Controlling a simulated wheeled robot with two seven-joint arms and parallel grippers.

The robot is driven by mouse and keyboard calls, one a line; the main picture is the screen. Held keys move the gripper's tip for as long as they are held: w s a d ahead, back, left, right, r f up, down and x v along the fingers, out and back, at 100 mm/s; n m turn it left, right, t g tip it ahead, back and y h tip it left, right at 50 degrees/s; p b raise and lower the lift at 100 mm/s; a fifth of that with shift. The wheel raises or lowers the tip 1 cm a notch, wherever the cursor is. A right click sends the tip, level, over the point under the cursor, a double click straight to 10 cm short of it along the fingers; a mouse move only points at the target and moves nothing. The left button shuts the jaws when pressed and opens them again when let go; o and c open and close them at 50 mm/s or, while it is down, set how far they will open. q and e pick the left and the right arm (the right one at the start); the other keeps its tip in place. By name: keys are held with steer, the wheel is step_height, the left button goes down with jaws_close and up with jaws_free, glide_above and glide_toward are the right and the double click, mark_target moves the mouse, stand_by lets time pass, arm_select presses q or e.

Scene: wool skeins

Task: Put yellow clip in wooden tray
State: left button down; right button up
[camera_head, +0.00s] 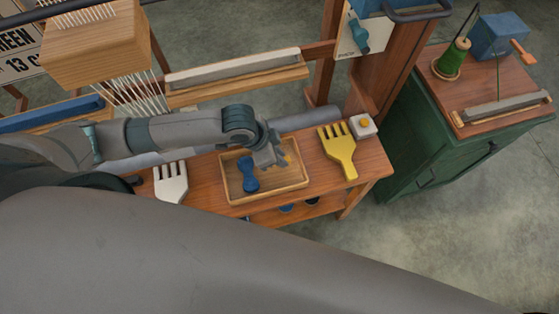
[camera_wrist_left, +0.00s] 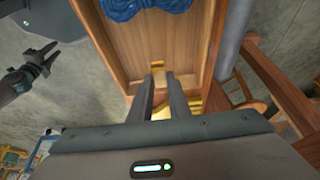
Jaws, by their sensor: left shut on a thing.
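The wooden tray (camera_head: 296,187) lies on the wooden bench, with a twisted blue skein (camera_head: 249,175) in its left part. My left gripper (camera_head: 272,158) is above the tray's right part, to the right of the skein. In the left wrist view its two fingers (camera_wrist_left: 162,92) point into the tray (camera_wrist_left: 125,68), with the blue skein (camera_wrist_left: 150,8) at the top. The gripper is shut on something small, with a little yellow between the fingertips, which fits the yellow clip. My right gripper (camera_wrist_left: 42,62) shows at the left of the wrist view, fingers apart, away from the tray.
A grey roll (camera_head: 303,118) lies behind. A green cabinet (camera_head: 420,140) stands farther right.

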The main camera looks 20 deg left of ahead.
arm_select(q)
steer(key=shift+f+p, duration=0.45)
steer(key=shift+f, duration=1.55)
steer(key=c, duration=1.7)
jaws_free()
steer(key=shift+f, duration=0.1)
steer(key=shift+o, duration=0.2)
steer(key=b+v, duration=0.1)
steer(key=v, duration=1.1)
